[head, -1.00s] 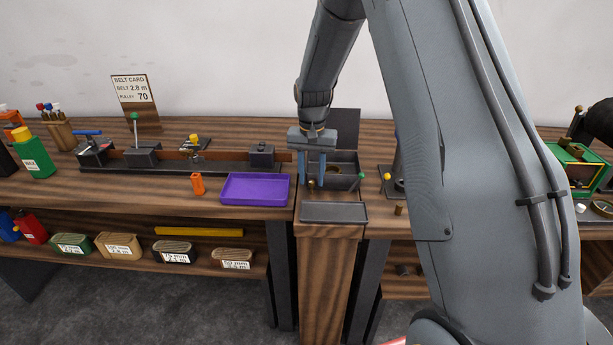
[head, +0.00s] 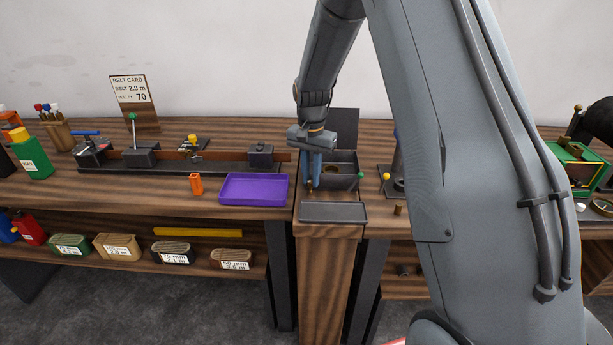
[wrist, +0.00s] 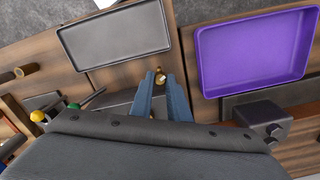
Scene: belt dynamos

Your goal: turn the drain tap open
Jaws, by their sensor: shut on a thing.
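The drain tap is a small brass piece (wrist: 160,77) at the front of a dark basin (head: 345,183). In the head view the tap (head: 309,185) shows only as a bit of brass at the fingertips. My gripper (head: 313,182) points down at the basin's front left. In the wrist view its two blue fingers (wrist: 161,84) stand on either side of the brass tap and are shut on it. The fingers hide part of the tap, so I cannot read its exact angle.
A shallow grey tray (head: 333,220) lies just in front of the basin. A purple tray (head: 227,189) is to the left, with an orange piece (head: 196,184) beside it. A green-knobbed lever (head: 361,176) stands at the basin's right, and a yellow-knobbed one (head: 386,176) beyond it.

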